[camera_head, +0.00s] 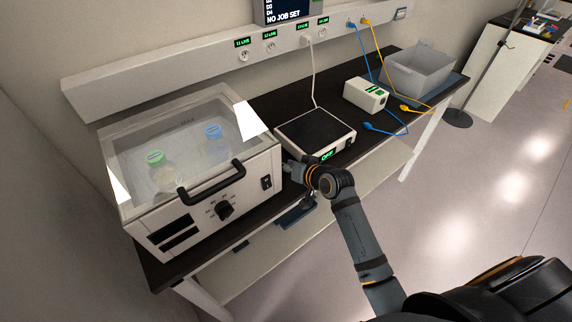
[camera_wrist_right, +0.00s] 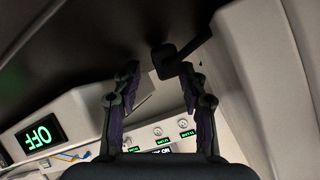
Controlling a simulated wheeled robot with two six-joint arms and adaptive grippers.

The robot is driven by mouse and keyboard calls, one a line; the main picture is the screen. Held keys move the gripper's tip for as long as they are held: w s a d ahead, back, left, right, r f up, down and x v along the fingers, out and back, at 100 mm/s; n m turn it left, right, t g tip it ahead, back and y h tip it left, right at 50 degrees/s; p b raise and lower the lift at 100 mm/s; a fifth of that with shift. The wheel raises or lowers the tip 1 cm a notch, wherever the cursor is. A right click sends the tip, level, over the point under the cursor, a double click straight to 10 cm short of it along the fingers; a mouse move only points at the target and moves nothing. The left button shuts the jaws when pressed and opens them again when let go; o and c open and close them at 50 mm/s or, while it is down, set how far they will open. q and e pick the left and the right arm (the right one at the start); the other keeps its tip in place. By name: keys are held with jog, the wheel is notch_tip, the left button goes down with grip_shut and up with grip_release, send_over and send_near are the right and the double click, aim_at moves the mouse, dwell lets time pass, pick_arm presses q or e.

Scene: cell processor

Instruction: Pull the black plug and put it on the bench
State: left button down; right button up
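A small black block with a short dark arm (camera_wrist_right: 168,61), which looks like the black plug, shows in the right wrist view near the pale side wall of the lidded unit. It lies between and slightly beyond my fingertips, with no clear contact. I cannot tell whether it is seated in a socket; it is hidden in the head view. My right gripper (camera_wrist_right: 162,85) is open and empty; in the head view my right gripper (camera_head: 291,169) is low between the lidded unit and the black-topped device. The bench (camera_head: 160,269) is dark. My left gripper is not in view.
The lidded unit (camera_head: 264,158) holds two bottles, at left. The black-topped device (camera_head: 315,131) shows OFF. A white box (camera_head: 365,95), blue plug (camera_head: 369,126), yellow plug (camera_head: 405,108) and grey bin (camera_head: 418,66) are further right. A socket rail (camera_head: 205,69) runs behind.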

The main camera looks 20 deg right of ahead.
jog(key=shift+s+d, duration=0.1)
jog(key=v, duration=1)
jog(key=shift+s+d, duration=0.1)
jog(key=shift+d, duration=0.05)
jog(key=shift+s+r, duration=0.4)
jog(key=shift+s, duration=0.25)
